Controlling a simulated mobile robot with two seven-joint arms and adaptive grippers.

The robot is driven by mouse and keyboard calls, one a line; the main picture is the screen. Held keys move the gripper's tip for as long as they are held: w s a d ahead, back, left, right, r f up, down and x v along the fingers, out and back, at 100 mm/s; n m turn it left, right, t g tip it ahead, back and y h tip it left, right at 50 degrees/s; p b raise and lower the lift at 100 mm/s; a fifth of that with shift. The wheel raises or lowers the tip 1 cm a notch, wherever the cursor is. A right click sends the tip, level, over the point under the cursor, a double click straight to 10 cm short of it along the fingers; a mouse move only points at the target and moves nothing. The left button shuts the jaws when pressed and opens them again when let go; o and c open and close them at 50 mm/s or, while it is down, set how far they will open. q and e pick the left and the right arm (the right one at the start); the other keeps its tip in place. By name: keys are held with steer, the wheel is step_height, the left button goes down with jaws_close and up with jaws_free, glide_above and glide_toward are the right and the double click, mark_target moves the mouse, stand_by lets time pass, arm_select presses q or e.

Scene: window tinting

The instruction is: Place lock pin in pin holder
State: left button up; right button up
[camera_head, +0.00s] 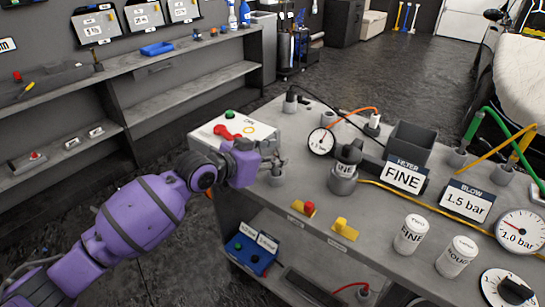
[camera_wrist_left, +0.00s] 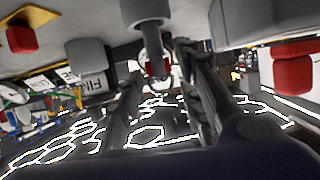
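My left gripper (camera_head: 275,163) is at the left edge of the workbench, above a short grey cylindrical fitting (camera_head: 275,178). In the left wrist view, which looks upside down, the fingers of the left gripper (camera_wrist_left: 163,72) stand apart on both sides of a slim grey stem (camera_wrist_left: 152,42). The stem joins a wider grey cylinder (camera_wrist_left: 146,10) on the bench. The fingers do not clearly touch the stem. I cannot tell whether the stem is the lock pin or part of the pin holder. My right gripper is not in view.
The bench front between the knobs and canisters is clear.

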arm_select(q)
steer(key=shift+r, duration=0.15)
steer(key=shift+s+a+r, duration=0.2)
steer(key=v, duration=1.1)
steer(key=s+a+f+n+y, duration=0.2)
steer(key=s+f, duration=0.5)
steer(key=f, duration=0.4)
steer(key=s+a+f+n+y, duration=0.1)
steer(key=s+a+f+n, duration=0.1)
steer(key=s+f, duration=0.65)
steer(key=s+a+f+n+y, duration=0.1)
steer(key=s+a+f+y, duration=0.1)
steer(key=s+f, duration=0.4)
steer(key=s+a+f+n+g+y, duration=0.1)
steer(key=s+f, duration=0.5)
steer(key=s, duration=0.6)
steer(key=s+a+f+n+g+y, duration=0.1)
steer(key=s+a+f+n+y, duration=0.1)
steer(key=s+a+f, duration=0.3)
steer(key=s+f+y, duration=0.1)
steer(key=s, duration=0.3)
steer(key=shift+a, duration=0.25)
